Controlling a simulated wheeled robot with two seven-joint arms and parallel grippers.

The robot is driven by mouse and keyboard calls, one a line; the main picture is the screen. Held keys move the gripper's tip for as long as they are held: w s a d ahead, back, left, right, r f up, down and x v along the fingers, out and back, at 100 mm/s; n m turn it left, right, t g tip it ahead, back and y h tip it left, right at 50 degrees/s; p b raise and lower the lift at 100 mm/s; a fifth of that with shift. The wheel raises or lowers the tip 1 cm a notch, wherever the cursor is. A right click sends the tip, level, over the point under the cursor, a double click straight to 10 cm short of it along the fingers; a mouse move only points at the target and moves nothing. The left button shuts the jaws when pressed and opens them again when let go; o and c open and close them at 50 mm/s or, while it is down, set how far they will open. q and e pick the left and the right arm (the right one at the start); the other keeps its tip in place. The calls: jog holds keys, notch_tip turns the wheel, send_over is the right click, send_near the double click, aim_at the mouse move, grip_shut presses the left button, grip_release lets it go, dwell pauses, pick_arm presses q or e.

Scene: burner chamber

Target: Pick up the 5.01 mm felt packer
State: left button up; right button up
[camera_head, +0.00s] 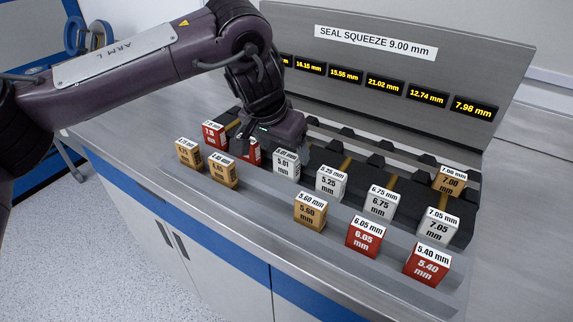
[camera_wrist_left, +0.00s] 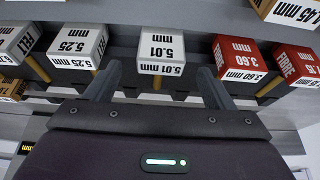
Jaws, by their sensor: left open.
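The 5.01 mm felt packer (camera_head: 286,164) is a white block in the middle of the row in the head view. In the left wrist view the 5.01 mm packer (camera_wrist_left: 161,50) stands centred just beyond my gripper. My left gripper (camera_head: 268,148) is behind and beside it in the head view, its fingers partly hidden. In the wrist view my left gripper (camera_wrist_left: 159,78) is open and empty, with one finger toward each side of the packer. My right gripper is not in view.
A red 3.60 mm block (camera_wrist_left: 238,58) and a white 5.25 mm block (camera_wrist_left: 76,46) flank the packer. More red, white and tan blocks, such as the 5.60 mm one (camera_head: 310,211), stand nearby. An upright panel (camera_head: 460,65) with lit readouts stands behind.

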aim_at(286, 168)
pick_arm(q)
jog(key=shift+x, duration=1.45)
jog(key=shift+a, duration=0.1)
jog(key=c, duration=1.1)
